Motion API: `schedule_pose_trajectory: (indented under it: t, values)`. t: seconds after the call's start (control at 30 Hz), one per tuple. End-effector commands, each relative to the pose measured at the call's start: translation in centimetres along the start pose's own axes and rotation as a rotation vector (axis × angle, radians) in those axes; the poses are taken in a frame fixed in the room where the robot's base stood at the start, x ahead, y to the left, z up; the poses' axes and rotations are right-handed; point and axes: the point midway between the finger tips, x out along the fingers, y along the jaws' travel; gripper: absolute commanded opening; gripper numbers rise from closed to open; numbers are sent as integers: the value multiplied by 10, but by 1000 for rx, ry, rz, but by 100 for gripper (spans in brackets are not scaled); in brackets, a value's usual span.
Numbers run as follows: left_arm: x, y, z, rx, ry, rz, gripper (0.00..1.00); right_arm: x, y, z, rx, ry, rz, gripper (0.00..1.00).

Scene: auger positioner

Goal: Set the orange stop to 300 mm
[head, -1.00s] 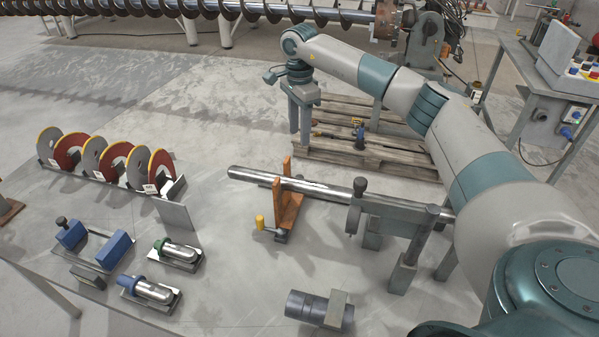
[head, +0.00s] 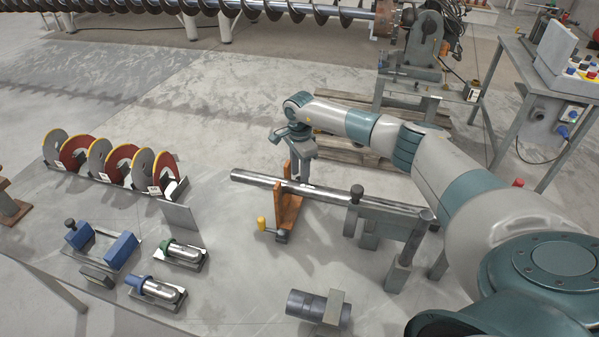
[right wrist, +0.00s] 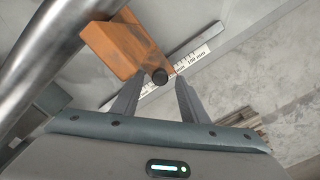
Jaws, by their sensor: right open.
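The orange stop (head: 287,212) stands upright on the table at the long steel bar (head: 335,194), left of the grey block with a black knob. My right gripper (head: 303,180) hangs at the stop's far side, pointing down, partly overlapping it in the head view. In the right wrist view the orange stop (right wrist: 120,48) is above the open fingers (right wrist: 154,88). A dark round knob (right wrist: 160,77) shows between the fingertips, with no clear grip on it. My left gripper is out of view.
A grey bracket with a black knob (head: 357,192) carries the bar on the right. Coloured discs (head: 112,160) and several small fixtures (head: 160,288) occupy the table's left part.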

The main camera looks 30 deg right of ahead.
Motion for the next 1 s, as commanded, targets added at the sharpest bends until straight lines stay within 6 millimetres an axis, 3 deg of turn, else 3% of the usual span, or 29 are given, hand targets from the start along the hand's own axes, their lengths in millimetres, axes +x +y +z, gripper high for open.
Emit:
schedule_pose_trajectory:
  t: [0.47, 0.63, 1.0]
  values:
    - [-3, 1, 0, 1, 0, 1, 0, 10, 0, 0, 0, 0, -1, 40]
    - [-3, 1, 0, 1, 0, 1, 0, 10, 0, 0, 0, 0, -1, 0]
    - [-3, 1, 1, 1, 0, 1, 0, 10, 9, -10, 0, 2, 1, 0]
